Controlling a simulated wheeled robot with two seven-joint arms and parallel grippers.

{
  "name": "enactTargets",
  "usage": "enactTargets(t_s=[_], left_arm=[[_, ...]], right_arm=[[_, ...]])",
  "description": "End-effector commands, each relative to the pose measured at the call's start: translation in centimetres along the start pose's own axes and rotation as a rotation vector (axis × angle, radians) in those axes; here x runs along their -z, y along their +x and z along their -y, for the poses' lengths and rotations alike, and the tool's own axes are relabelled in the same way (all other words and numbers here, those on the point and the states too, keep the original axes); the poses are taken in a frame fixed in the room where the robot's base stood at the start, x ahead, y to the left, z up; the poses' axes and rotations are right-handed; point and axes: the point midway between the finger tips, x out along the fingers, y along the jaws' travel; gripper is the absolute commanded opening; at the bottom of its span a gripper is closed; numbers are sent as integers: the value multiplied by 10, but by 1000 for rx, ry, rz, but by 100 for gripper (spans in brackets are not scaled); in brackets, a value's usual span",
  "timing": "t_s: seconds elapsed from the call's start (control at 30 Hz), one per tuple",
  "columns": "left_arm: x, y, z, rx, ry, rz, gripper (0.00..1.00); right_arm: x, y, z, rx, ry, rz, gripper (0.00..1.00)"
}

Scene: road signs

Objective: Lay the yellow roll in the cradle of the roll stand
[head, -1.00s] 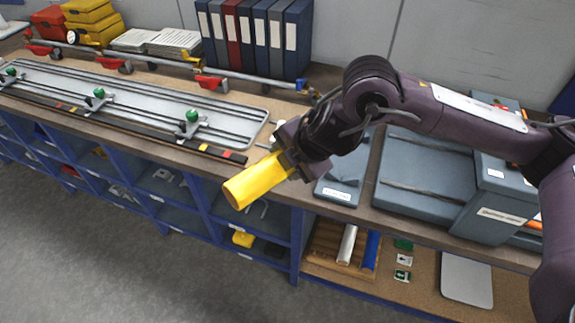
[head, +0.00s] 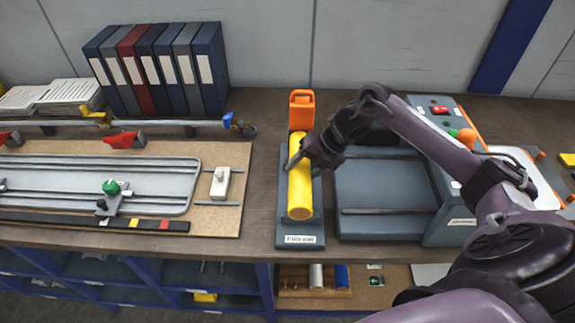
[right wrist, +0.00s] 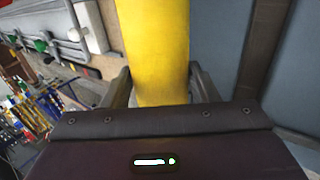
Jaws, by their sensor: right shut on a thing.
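The yellow roll (head: 299,196) is over the roll stand (head: 284,226), lined up along its length in the head view. The stand is a dark grey base with a white label at its front and an orange upright (head: 301,108) at its back. My right gripper (head: 302,160) is shut on the roll near its middle. The roll also fills the middle of the right wrist view (right wrist: 155,50), between the two fingers. The roll hides the cradle, so I cannot tell whether it touches it. My left gripper is not in view.
A grey machine (head: 387,188) stands close to the right of the stand. A cutting board with a metal rail (head: 90,185) lies to the left, with a strip of bare bench between. Binders (head: 160,68) stand at the back left. A shelf below holds more rolls (head: 316,277).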

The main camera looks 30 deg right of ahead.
Motion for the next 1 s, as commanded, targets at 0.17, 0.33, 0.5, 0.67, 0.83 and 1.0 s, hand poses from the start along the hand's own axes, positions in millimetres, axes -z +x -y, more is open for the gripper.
enactTargets(t_s=[0.17, 0.33, 0.5, 0.67, 0.83, 1.0], left_arm=[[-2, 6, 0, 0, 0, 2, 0], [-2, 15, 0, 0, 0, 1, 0], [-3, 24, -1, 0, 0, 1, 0], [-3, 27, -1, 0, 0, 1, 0], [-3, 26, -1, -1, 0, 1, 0], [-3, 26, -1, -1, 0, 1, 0]], right_arm=[[0, 6, 5, -2, -2, 0, 13], [0, 18, 13, -2, -2, -1, 13], [0, 30, 21, -1, -1, -1, 13], [0, 34, 23, -1, -2, 0, 13], [0, 34, 23, -1, -2, 1, 13], [0, 34, 23, -1, -2, 1, 68]])
